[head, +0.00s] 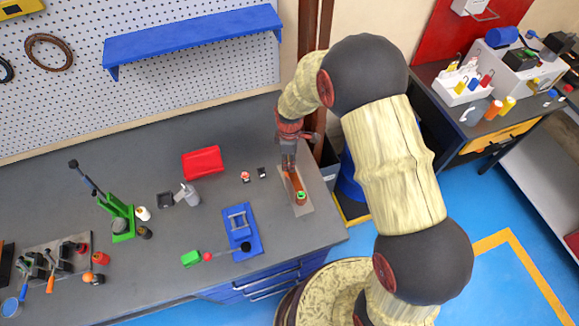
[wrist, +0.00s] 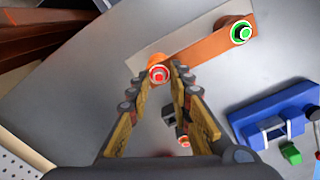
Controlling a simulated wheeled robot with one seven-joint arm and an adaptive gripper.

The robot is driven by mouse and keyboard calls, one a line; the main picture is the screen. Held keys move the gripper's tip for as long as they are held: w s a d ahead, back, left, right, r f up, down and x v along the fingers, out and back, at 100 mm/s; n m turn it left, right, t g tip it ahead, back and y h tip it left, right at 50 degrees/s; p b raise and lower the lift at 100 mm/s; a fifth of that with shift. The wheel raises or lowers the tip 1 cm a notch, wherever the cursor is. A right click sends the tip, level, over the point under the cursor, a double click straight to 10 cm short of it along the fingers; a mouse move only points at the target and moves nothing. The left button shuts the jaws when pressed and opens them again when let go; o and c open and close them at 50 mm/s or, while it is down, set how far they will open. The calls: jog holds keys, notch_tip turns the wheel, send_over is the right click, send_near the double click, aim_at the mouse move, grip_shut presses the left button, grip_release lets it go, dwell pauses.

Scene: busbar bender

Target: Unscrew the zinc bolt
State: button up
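A copper bar (wrist: 200,50) lies on a pale plate (wrist: 155,50), which shows at the bench's right end in the head view (head: 307,203). A bolt with a red ring and pale centre (wrist: 158,73) is at one end of the bar. A bolt with a green ring (wrist: 241,32) is at the other, and shows in the head view (head: 300,196). Which bolt is zinc is not clear. My gripper (wrist: 159,72) points down, its fingertips close on both sides of the red-ringed bolt. Whether they touch it cannot be told. In the head view my gripper (head: 289,168) hides that bolt.
A blue fixture (head: 241,231) stands left of the plate. A small red-topped piece (head: 245,177) and a dark block (head: 262,172) lie near my gripper. A red tray (head: 203,162) and a green press (head: 122,222) are further left. A brown post (head: 327,105) rises close behind.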

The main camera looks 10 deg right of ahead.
jog(key=m, duration=0.5)
jog(key=shift+m, duration=0.3)
jog(key=shift+m, duration=0.6)
jog(key=shift+d, duration=0.1)
jog(key=c, duration=0.3)
grip_shut()
